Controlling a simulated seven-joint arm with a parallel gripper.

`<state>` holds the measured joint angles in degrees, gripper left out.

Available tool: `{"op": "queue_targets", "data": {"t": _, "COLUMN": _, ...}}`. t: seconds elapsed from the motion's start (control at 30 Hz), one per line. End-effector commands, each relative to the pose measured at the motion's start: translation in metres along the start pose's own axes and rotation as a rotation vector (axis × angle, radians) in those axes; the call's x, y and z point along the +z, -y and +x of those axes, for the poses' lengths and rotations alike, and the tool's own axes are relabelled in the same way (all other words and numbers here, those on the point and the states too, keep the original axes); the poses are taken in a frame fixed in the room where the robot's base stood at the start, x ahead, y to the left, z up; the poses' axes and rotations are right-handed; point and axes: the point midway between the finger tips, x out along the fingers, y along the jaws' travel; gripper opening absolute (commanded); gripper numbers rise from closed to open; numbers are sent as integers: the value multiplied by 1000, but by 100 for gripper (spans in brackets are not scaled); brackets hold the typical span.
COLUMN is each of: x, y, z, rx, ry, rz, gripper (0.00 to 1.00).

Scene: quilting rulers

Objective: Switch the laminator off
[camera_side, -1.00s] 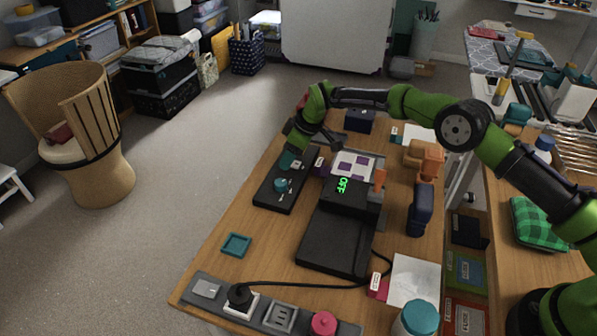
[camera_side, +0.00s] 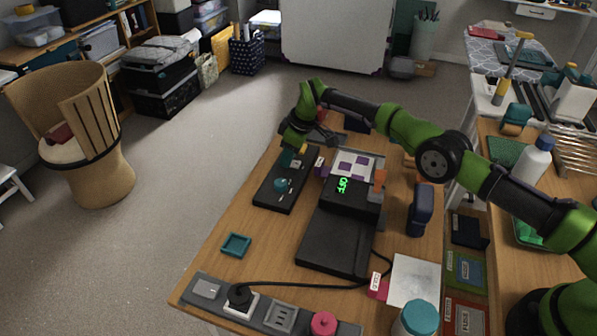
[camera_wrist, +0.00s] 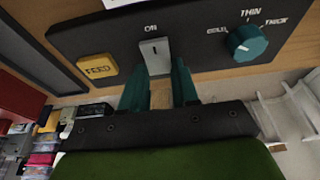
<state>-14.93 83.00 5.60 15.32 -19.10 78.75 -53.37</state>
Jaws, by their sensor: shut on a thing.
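The laminator (camera_side: 335,240) is a black machine on the wooden table in the side view. Its green lit text (camera_side: 342,185) appears to read OFF. Its black control panel (camera_side: 268,196) lies to the left. In the wrist view the panel has a pale grey switch (camera_wrist: 155,50) below the word ON, a yellow FEED button (camera_wrist: 97,68) and a teal knob (camera_wrist: 246,42) marked THIN and THICK. My gripper (camera_wrist: 160,82) has its teal fingers shut on the switch, one on each side. The gripper also shows at the panel's far end in the side view (camera_side: 287,157).
A white sheet with purple squares (camera_side: 354,164) lies behind the laminator. A power strip (camera_side: 205,290) with a black plug and a pink knob (camera_side: 323,323) runs along the front edge. A teal tray (camera_side: 235,244) sits on clear table at front left.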

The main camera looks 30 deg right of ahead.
Motion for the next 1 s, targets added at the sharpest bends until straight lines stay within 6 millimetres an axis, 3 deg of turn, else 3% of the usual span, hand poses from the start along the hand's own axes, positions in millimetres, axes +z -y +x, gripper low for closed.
{"op": "queue_targets", "data": {"t": 0.33, "x": 2, "y": -2, "z": -2, "rx": 3, "ry": 10, "rz": 2, "gripper": 0}}
{"op": "queue_targets", "data": {"t": 0.37, "x": 2, "y": -2, "z": -2, "rx": 2, "ry": 10, "rz": 2, "gripper": 32}}
{"op": "queue_targets", "data": {"t": 0.5, "x": 2, "y": -1, "z": -2, "rx": 1, "ry": 9, "rz": 2, "gripper": 54}}
{"op": "queue_targets", "data": {"t": 0.83, "x": 1, "y": 0, "z": -2, "rx": -1, "ry": 8, "rz": 1, "gripper": 55}}
{"op": "queue_targets", "data": {"t": 1.0, "x": 0, "y": -1, "z": -11, "rx": -1, "ry": 6, "rz": 1, "gripper": 55}}
